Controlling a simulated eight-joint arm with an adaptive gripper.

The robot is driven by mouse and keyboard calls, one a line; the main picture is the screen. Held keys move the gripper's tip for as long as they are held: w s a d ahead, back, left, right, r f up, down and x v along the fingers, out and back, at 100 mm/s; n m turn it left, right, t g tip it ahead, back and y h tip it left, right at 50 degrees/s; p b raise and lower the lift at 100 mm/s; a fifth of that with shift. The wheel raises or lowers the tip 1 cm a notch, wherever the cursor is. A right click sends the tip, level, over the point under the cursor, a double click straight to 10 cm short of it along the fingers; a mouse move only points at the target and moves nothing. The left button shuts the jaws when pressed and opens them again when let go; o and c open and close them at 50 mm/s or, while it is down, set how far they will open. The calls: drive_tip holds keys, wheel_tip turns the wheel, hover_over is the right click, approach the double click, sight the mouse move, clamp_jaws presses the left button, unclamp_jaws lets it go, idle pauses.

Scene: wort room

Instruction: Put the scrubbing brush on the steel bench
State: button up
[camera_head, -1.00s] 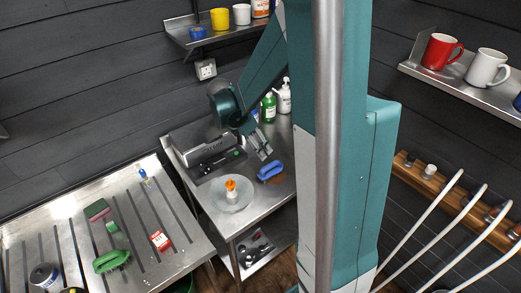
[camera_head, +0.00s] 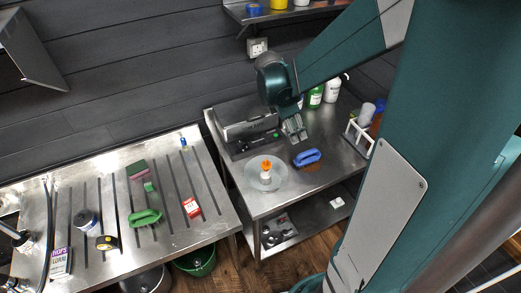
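A scrubbing brush with a blue handle (camera_head: 306,157) and brown bristles lies on the smaller steel bench (camera_head: 281,202), right of the middle. A green-handled brush-like thing (camera_head: 145,218) lies on the ribbed steel drainboard (camera_head: 80,262) at left; its underside is hard to make out. My gripper (camera_head: 296,137) hangs over the smaller bench, just behind and slightly left of the blue brush, and seems apart from it. No object shows in it. Its fingers are too small to tell whether they are open.
On the bench stand a clear dish with an orange-topped piece (camera_head: 266,174), a grey device (camera_head: 250,128), a green bottle (camera_head: 315,97), a white bottle (camera_head: 332,90) and a white rack (camera_head: 358,137).

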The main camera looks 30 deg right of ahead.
drive_tip(key=s+a+r+m+t+y, duration=0.1)
drive_tip(key=s+a+r+m+t, duration=0.1)
drive_tip(key=s+a+r+m, duration=0.2)
drive_tip(key=s+a+r+m+t+y, duration=0.1)
drive_tip(key=s+a+r+m+t, duration=0.2)
drive_tip(key=a, duration=0.7)
drive_tip(key=s+a+r+m+t+y, duration=0.2)
drive_tip(key=s+a+r+m, duration=0.4)
drive_tip(key=m, duration=0.3)
drive_tip(key=shift+s+a+t, duration=0.4)
drive_tip(key=shift+a+t, duration=0.1)
drive_tip(key=shift+a, duration=0.15)
